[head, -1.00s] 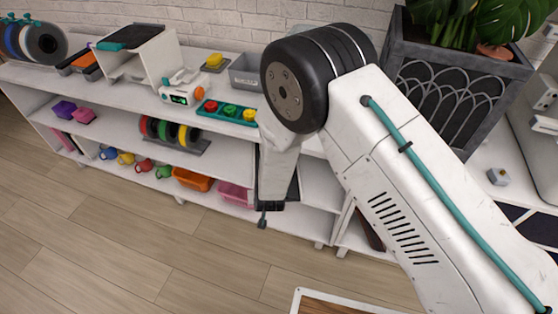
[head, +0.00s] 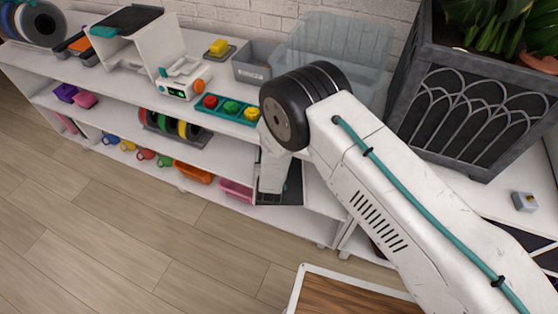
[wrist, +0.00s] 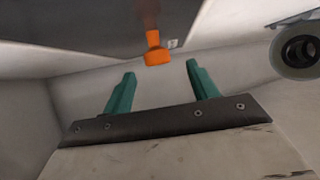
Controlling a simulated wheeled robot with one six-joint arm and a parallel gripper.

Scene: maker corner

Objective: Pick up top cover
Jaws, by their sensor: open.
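I cannot tell for certain which piece is the top cover. In the wrist view a dark flat panel (wrist: 100,22) fills the upper left, with an orange tab (wrist: 155,48) at its lower edge. My gripper (wrist: 161,68) has two teal fingers spread apart with nothing between them. The orange tab shows just beyond the fingertips, apart from them. In the head view my arm hides the fingers, near a dark panel (head: 292,185) at the shelf front. Another dark panel with a teal edge (head: 128,20) lies on a white open box at the upper left.
The white shelf unit (head: 330,232) carries a white device (head: 178,88), a teal tray (head: 205,112) with coloured knobs, a grey bin (head: 250,70) and a clear bin (head: 345,45). A large planter (head: 450,115) stands right. A spool-like ring (wrist: 298,50) shows close to my gripper.

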